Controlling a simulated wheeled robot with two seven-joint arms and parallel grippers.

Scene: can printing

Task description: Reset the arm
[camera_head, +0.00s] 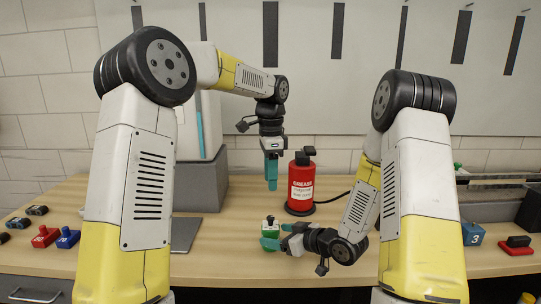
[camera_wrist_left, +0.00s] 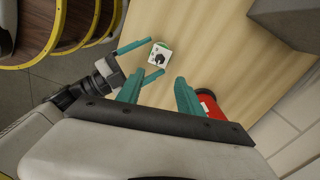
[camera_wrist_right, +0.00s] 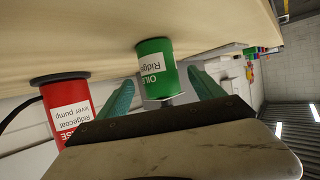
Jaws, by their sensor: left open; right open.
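A green can (camera_head: 269,230) with a white label and a dark knob on top stands upright on the wooden table. My right gripper (camera_head: 277,238) is low beside it, open, with its teal fingers on either side of the can. In the right wrist view the green can (camera_wrist_right: 155,72) shows between the two fingers, with visible gaps. My left gripper (camera_head: 271,170) points down above the table, behind the green can and left of the red grease can (camera_head: 301,190). It is open and empty; its fingers also show in the left wrist view (camera_wrist_left: 158,92).
A grey box (camera_head: 202,184) with a white body on it stands at the back left. Small red and blue items (camera_head: 46,237) lie at the left. A blue block (camera_head: 473,234) and a red item (camera_head: 515,246) are at the right. A black cable runs behind the red can.

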